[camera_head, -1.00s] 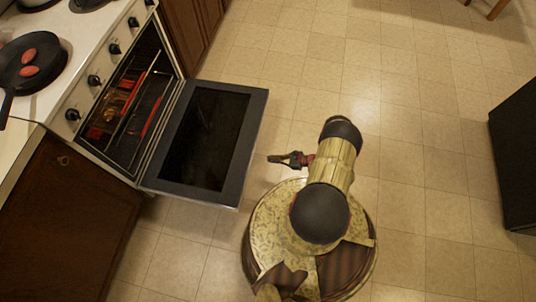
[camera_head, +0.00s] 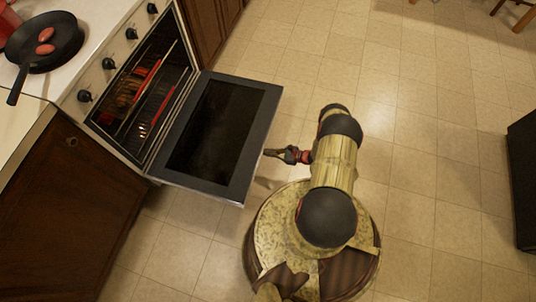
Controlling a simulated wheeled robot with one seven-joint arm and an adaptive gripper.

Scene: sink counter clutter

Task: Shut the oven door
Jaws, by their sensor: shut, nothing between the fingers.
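The oven door (camera_head: 218,130) is folded down open, lying roughly level in front of the oven (camera_head: 150,85). The door has a dark glass pane and a grey frame. The oven cavity is lit red inside, with racks showing. My gripper (camera_head: 268,153) is shut and empty, pointing left at the door's outer edge. Its tips look very close to that edge; I cannot tell whether they touch it or at what height they are.
A black pan (camera_head: 42,42) with reddish pieces sits on the stove top, above a row of black knobs (camera_head: 108,63). Brown cabinets (camera_head: 68,205) flank the oven. A dark block (camera_head: 522,180) stands at the far right. The tiled floor (camera_head: 430,130) between is clear.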

